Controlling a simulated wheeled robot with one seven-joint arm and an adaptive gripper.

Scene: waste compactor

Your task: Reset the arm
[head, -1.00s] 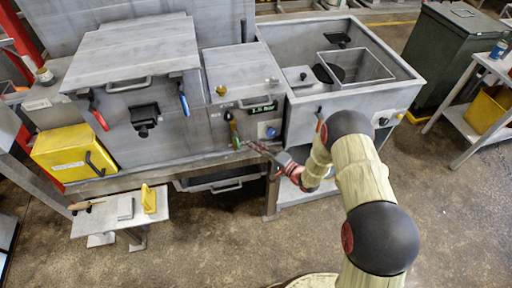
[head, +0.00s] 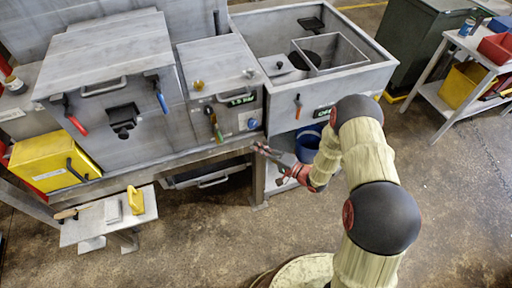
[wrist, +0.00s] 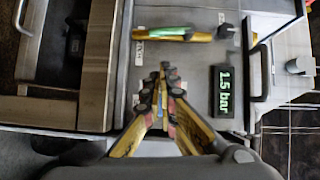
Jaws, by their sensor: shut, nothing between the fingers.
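My gripper (head: 260,149) is at the end of my arm, in front of the grey compactor's right-hand panel. Its fingers are together and empty. In the wrist view my gripper (wrist: 166,70) points at the panel, its fingertips touching each other. A green and yellow lever handle (head: 213,124) is on the panel, up and left of the fingertips and apart from them. In the wrist view the lever (wrist: 178,33) lies beyond the tips. The pressure display (wrist: 226,92) reads 1.5 bar.
A grey basin (head: 385,64) stands right of the panel, with a blue bucket (head: 308,138) beneath. A small shelf (head: 88,223) and yellow box (head: 50,165) are at the left. A side table (head: 447,105) is at the right. The floor in front is clear.

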